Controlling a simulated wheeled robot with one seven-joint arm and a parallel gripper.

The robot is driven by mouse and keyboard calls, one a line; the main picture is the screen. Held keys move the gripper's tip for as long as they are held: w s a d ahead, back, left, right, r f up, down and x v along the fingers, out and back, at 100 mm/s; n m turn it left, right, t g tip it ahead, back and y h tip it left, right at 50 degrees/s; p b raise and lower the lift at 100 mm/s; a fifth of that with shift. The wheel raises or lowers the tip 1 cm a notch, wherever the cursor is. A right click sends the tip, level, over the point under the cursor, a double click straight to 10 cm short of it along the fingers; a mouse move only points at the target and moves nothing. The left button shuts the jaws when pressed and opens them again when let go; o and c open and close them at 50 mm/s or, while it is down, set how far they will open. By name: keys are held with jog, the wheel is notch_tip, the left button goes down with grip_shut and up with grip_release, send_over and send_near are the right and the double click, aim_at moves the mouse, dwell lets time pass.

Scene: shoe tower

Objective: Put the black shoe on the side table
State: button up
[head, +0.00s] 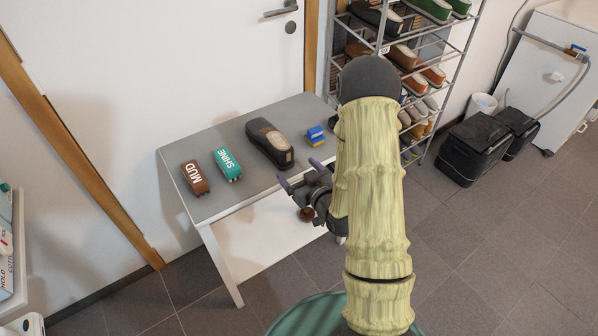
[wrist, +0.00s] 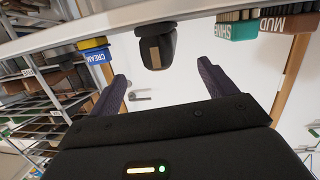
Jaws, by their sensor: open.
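My gripper (head: 303,182) is open and empty, just off the front edge of the table. In the wrist view my gripper (wrist: 165,80) has its two purple fingers spread wide with nothing between them.
A shoe rack (head: 458,60) with several shoes stands behind my arm. Black bins (head: 472,143) are at right. A door is behind the table.

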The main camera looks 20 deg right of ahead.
jog(key=shift+w+a, duration=0.1)
jog(key=s+a+r+m+g+h, duration=0.1)
jog(key=s+r+g, duration=0.2)
jog(key=s+g, duration=0.3)
jog(key=s+a+r+m+g+h, duration=0.1)
jog(key=s+r+m+g+h, duration=0.1)
jog(key=s+r+g, duration=0.2)
jog(key=s+g, duration=0.3)
jog(key=s, duration=0.5)
jog(key=shift+s+a, duration=0.15)
jog(key=shift+a, duration=0.05)
jog(key=shift+r, duration=0.1)
